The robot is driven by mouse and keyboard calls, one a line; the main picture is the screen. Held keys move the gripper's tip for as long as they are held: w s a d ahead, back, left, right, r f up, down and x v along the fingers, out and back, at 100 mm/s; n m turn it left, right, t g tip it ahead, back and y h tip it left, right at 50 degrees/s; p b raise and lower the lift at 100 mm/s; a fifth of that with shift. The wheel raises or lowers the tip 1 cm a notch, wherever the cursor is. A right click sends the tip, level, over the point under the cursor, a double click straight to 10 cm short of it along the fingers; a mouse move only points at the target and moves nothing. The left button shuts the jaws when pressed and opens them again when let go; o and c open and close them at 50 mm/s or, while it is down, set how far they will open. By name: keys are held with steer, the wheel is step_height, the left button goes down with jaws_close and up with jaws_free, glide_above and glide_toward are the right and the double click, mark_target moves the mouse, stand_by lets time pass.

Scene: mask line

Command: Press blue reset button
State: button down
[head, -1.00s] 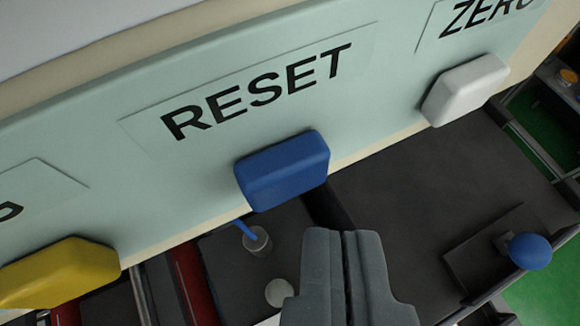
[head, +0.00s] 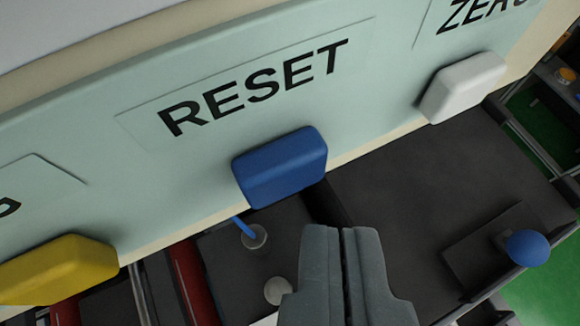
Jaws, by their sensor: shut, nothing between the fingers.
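The blue reset button (head: 280,168) sticks out from the lower part of a pale green panel, under a plate with the word RESET (head: 255,88). My gripper (head: 342,232) is at the bottom centre of the head view, with its two grey fingers shut together and nothing between them. In the picture its fingertips are just below and to the right of the blue button. A strip of dark background shows between them, and I see no contact. How far the fingertips are from the button in depth is hard to tell.
A yellow button (head: 60,270) is at the lower left of the panel and a white button (head: 463,88) at the right, under a ZERO label (head: 485,14). Below lie dark surfaces with a blue ball-topped knob (head: 527,248) and a small cup holding a blue stick (head: 254,236).

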steer(key=shift+w, duration=0.1)
stand_by(0.5)
steer(key=shift+w+a, duration=0.15)
steer(key=shift+w, duration=0.1)
steer(key=shift+w+a+r, duration=0.1)
steer(key=shift+w+a, duration=0.05)
steer(key=shift+w, duration=0.3)
stand_by(0.9)
steer(key=shift+s, duration=0.15)
steer(key=shift+s+d+b, duration=0.3)
steer(key=shift+s+b, duration=0.25)
steer(key=shift+s, duration=0.15)
steer(key=s, duration=0.1)
steer(key=s+d+b, duration=0.1)
steer(key=s, duration=0.1)
steer(key=s+b, duration=0.1)
steer(key=shift+s+d, duration=0.25)
steer(key=shift+s, duration=0.1)
